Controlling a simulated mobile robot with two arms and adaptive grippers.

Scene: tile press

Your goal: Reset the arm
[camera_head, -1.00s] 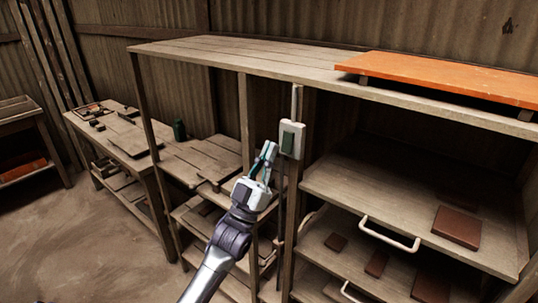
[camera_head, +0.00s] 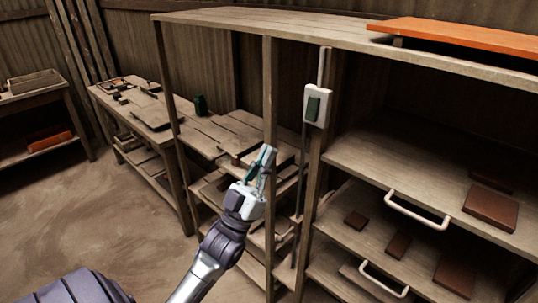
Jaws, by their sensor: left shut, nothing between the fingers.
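My left arm comes in from the bottom of the head view. Its gripper (camera_head: 263,165) is shut and empty, in front of the wooden shelf unit (camera_head: 335,115). The gripper is below and to the left of a pale switch box with a dark green rocker (camera_head: 312,107), which is fixed to a shelf post. A clear gap shows between the gripper and the switch in the picture. My right gripper is not in the view.
Drawers with a pale handle (camera_head: 416,209) and brown tiles (camera_head: 490,208) are at the right. An orange board (camera_head: 463,36) lies on the unit's top. The floor (camera_head: 95,215) at left is clear.

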